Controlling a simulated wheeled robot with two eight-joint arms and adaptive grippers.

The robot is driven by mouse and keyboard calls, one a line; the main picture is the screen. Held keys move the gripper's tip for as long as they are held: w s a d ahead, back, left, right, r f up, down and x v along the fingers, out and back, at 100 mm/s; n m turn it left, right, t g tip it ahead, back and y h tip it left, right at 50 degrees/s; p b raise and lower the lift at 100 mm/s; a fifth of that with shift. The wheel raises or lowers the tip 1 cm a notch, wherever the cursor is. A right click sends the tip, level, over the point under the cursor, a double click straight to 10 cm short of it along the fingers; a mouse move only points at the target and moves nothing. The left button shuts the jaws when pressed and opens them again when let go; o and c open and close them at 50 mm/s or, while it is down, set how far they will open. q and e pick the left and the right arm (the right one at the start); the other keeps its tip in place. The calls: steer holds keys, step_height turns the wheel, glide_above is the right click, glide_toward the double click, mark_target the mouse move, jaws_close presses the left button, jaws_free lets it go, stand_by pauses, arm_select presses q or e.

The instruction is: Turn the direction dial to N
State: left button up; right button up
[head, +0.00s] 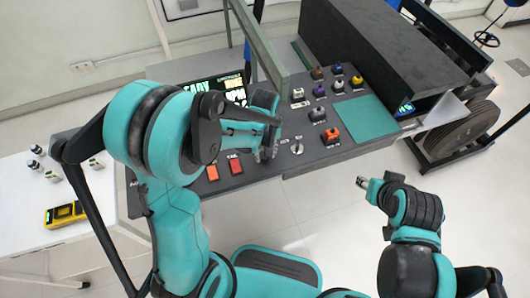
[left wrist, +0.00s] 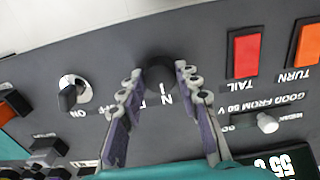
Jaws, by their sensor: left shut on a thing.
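The direction dial is a dark round knob (left wrist: 160,72) on the grey panel in the left wrist view. A white letter N and another partly hidden mark sit beside it; its pointer position is hard to make out. My left gripper (left wrist: 158,78) is shut on the dial, with one finger on each side of it. In the head view my left gripper (head: 266,148) is down at the front of the console (head: 340,150), and its hand hides the dial. My right gripper (head: 362,183) is in the air in front of the console, apart from it; its jaws are too small to judge.
A red TAIL button (left wrist: 243,55), an orange TURN button (left wrist: 306,44) and an ON switch (left wrist: 72,93) flank the dial. A yellow meter (head: 65,214) lies on the white table at left.

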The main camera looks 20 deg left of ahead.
arm_select(q)
steer(key=o, duration=1.2)
steer(key=shift+c, duration=0.2)
step_height(320, 180, up, 12)
steer(key=s+a+r+m+t, duration=0.1)
steer(key=s+a+m+t, duration=0.1)
steer(key=s, duration=0.3)
steer(key=s+a+r+m+t, duration=0.2)
steer(key=s+m+t, duration=0.2)
steer(key=s+t, duration=0.1)
steer(key=shift+s+a+r+m, duration=0.15)
steer(key=shift+s+a+m, duration=0.15)
steer(key=shift+m, duration=0.1)
